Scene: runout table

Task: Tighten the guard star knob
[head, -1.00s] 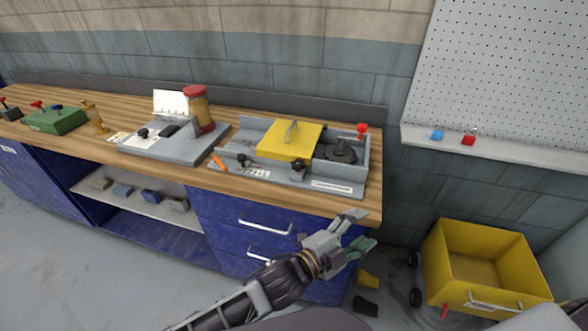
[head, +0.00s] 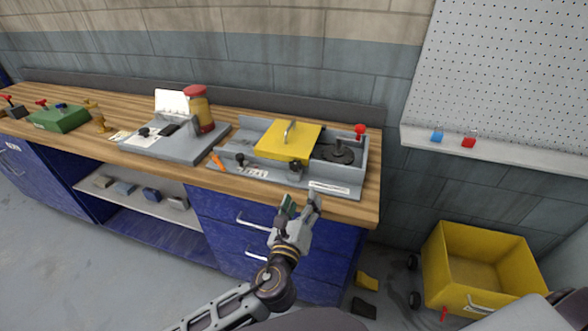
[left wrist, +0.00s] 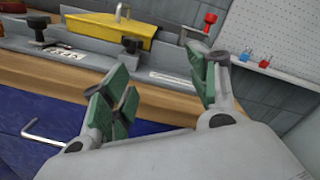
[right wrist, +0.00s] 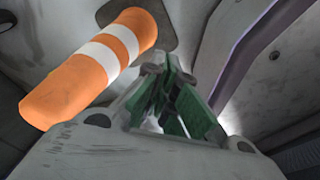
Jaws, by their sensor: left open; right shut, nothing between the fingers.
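A grey machine (head: 345,188) with a yellow guard (head: 284,142) sits at the bench's right end. A black star knob (head: 295,167) stands at the guard's front right corner; it also shows in the left wrist view (left wrist: 131,45). A second black knob (head: 241,160) is further left on the machine's front. My left gripper (head: 301,202) is open and empty, below and in front of the bench edge, pointing toward the machine, apart from the knob. Its green-padded fingers (left wrist: 157,78) frame the bench edge. My right gripper (right wrist: 172,98) is shut and empty, away from the bench.
A red knob (head: 360,131) rises at the machine's right rear. A yellow cart (head: 480,262) stands on the floor at right. An orange-and-white striped post (right wrist: 95,65) is near my right gripper.

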